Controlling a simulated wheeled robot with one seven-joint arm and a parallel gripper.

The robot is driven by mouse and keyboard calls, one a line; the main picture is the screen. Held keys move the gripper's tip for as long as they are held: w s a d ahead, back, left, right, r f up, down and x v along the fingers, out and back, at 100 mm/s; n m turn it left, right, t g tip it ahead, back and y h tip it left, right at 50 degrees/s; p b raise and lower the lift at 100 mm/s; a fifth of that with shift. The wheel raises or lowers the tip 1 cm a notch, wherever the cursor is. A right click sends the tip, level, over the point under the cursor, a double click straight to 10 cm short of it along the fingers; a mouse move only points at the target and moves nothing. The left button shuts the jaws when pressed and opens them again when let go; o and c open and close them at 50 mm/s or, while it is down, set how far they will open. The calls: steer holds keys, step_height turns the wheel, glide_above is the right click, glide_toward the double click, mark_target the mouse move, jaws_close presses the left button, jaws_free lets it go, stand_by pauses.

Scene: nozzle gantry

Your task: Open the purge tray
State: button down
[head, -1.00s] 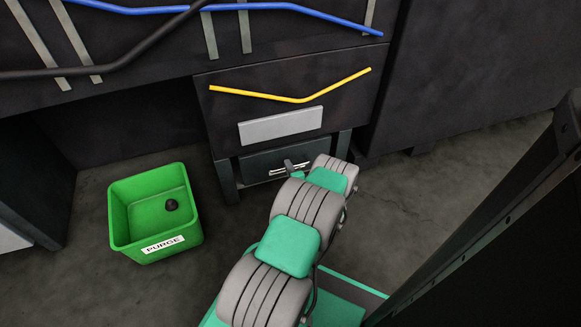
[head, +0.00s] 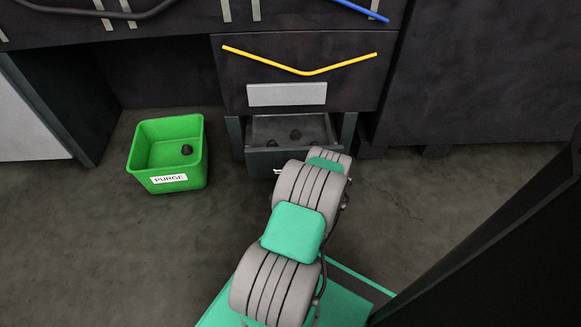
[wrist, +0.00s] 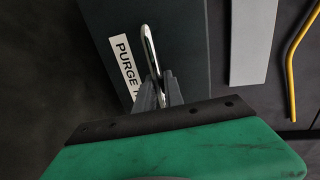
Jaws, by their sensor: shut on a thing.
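The purge tray (head: 259,160) is a dark drawer low in the gantry cabinet, and it stands pulled partly out. Dark lumps (head: 295,134) lie inside it. In the wrist view the tray's front (wrist: 185,40) bears a white label starting with "PURGE". My gripper (wrist: 158,88) is shut on the tray's shiny metal handle (wrist: 149,48). In the head view my arm hides the gripper and most of the handle.
A green bin (head: 140,165) labelled PURGE stands on the floor left of the tray, with a dark lump (head: 187,150) in it. A pale plate (head: 287,95) and a bent yellow tube (head: 307,73) are on the cabinet face above. Floor (head: 130,240) in front of the bin is clear.

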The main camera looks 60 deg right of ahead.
steer(key=shift+s+a, duration=0.15)
steer(key=shift+a, duration=0.15)
steer(key=c, duration=1.5)
jaws_free()
steer(key=shift+o, duration=0.2)
steer(key=shift+d, duration=0.1)
